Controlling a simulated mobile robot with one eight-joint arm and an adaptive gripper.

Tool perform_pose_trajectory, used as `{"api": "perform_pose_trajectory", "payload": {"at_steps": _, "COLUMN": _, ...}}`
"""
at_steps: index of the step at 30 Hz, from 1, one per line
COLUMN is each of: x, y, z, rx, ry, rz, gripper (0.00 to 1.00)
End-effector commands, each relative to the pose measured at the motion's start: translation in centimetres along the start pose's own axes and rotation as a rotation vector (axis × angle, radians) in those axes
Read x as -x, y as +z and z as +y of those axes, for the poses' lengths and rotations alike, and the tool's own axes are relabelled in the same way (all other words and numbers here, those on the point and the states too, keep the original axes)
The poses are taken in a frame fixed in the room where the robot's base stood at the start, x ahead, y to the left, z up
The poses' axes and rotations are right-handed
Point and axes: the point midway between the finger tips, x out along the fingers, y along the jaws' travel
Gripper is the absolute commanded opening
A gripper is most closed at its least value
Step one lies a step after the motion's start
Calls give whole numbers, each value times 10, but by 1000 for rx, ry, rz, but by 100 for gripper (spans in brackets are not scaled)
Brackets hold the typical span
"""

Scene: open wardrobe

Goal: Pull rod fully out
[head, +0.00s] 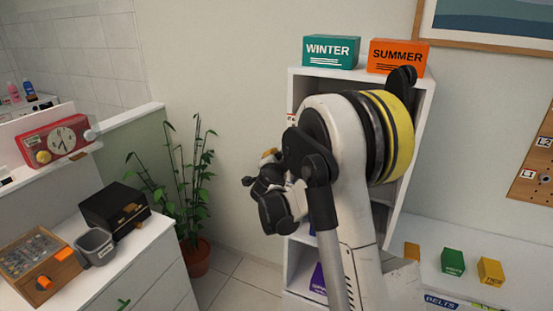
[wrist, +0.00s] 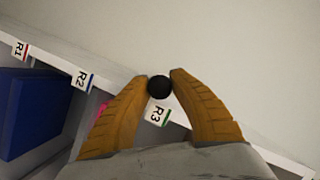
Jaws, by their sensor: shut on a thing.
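In the wrist view, a round black knob (wrist: 159,87), which looks like the end of a rod, sits between the two orange fingertips of my gripper (wrist: 160,84). The fingers are shut on it, one on each side. The knob is at the label R3 (wrist: 157,114) on the white shelf edge (wrist: 112,70). The rod's shaft is hidden, so I cannot tell how far out it is. In the head view, my gripper (head: 268,158) is at the left side of the white wardrobe (head: 420,110), largely hidden by my arm.
Labels R1 (wrist: 20,48) and R2 (wrist: 82,82) mark the same edge, with a blue box (wrist: 30,110) below. A teal WINTER box (head: 331,52) and an orange SUMMER box (head: 398,56) stand on top of the wardrobe. A potted plant (head: 190,180) stands to the left.

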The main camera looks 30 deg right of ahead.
Motion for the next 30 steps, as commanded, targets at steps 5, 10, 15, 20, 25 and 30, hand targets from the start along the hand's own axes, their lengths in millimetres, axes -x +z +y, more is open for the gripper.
{"api": "perform_pose_trajectory", "payload": {"at_steps": 5, "x": 3, "y": 2, "z": 0, "rx": 0, "ry": -1, "rz": -1, "gripper": 0}}
{"api": "perform_pose_trajectory", "payload": {"at_steps": 10, "x": 22, "y": 11, "z": 0, "rx": 2, "ry": -2, "rz": -2, "gripper": 0}}
{"api": "perform_pose_trajectory", "payload": {"at_steps": 15, "x": 61, "y": 28, "z": 1, "rx": 2, "ry": -3, "rz": -5, "gripper": 0}}
{"api": "perform_pose_trajectory", "payload": {"at_steps": 20, "x": 104, "y": 45, "z": 1, "rx": 1, "ry": -3, "rz": -4, "gripper": 0}}
{"api": "perform_pose_trajectory", "payload": {"at_steps": 25, "x": 143, "y": 61, "z": 0, "rx": 2, "ry": -3, "rz": -5, "gripper": 0}}
{"api": "perform_pose_trajectory", "payload": {"at_steps": 30, "x": 171, "y": 72, "z": 0, "rx": 1, "ry": -2, "rz": -3, "gripper": 0}}
